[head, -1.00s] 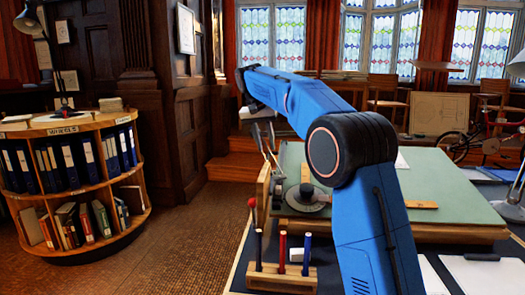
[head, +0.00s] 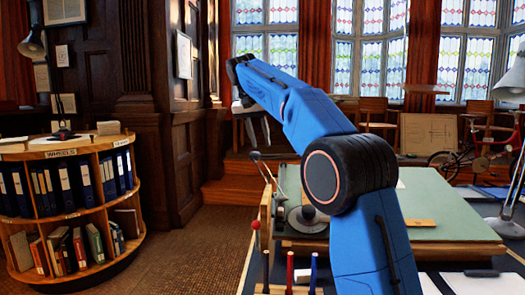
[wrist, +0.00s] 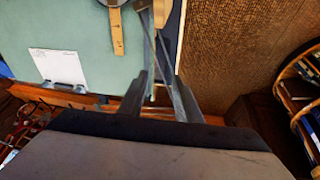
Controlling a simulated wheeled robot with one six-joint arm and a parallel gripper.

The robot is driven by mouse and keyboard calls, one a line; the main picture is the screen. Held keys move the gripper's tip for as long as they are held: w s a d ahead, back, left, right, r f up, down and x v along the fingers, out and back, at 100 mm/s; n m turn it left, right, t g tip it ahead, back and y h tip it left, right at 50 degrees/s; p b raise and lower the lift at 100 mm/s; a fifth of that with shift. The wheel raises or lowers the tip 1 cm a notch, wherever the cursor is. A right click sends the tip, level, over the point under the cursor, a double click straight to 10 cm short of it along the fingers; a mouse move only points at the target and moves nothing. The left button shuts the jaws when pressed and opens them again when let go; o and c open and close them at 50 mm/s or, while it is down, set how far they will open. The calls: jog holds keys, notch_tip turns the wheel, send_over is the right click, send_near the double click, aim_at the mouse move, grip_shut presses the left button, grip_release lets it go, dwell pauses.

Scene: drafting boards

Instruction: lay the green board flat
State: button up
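The green board (head: 445,207) is a wide green drawing surface with a wooden edge, partly hidden behind my blue arm. It looks nearly level, but I cannot tell its exact tilt. The wrist view shows it from above (wrist: 85,95). My gripper (head: 262,138) is above and behind the board's left side, fingers pointing down. In the wrist view my gripper (wrist: 160,95) has its two fingers apart, with thin rods showing between or below them. A thin lever with a dark knob (head: 255,156) stands at the board's left side, below the gripper. I see nothing clearly held.
A wooden ruler (head: 419,223), a round dark-knobbed disc (head: 308,220) and a paper sheet (wrist: 58,66) lie on the board. A desk lamp (head: 505,195) stands at right. Pens stand in front. A round bookshelf (head: 75,205) is at left, with open floor between.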

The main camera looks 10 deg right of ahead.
jog(key=shift+v, duration=2.8)
jog(key=shift+c, duration=0.7)
jog(key=shift+w+d, duration=0.1)
jog(key=c, duration=0.5)
jog(key=shift+n+y, duration=0.3)
jog(key=shift+y, duration=0.2)
jog(key=w+d+f, duration=0.1)
jog(key=w+d, duration=0.1)
jog(key=d, duration=0.2)
jog(key=w+d+f, duration=0.1)
jog(key=w+d, duration=0.2)
jog(key=d, duration=0.2)
jog(key=w+d+f, duration=0.1)
jog(key=w+d, duration=0.1)
jog(key=d, duration=0.2)
jog(key=shift+w+d+f, duration=0.2)
jog(key=shift+w+d, duration=0.05)
jog(key=shift+d, duration=0.1)
grip_shut()
jog(key=w+d+f, duration=0.1)
jog(key=w+d, duration=0.1)
jog(key=d, duration=0.6)
jog(key=w+d+f, duration=0.2)
jog(key=d, duration=0.6)
jog(key=shift+n+t+y, duration=0.3)
jog(key=shift+n+y, duration=0.1)
jog(key=x, duration=1.4)
jog(key=shift+a, duration=0.15)
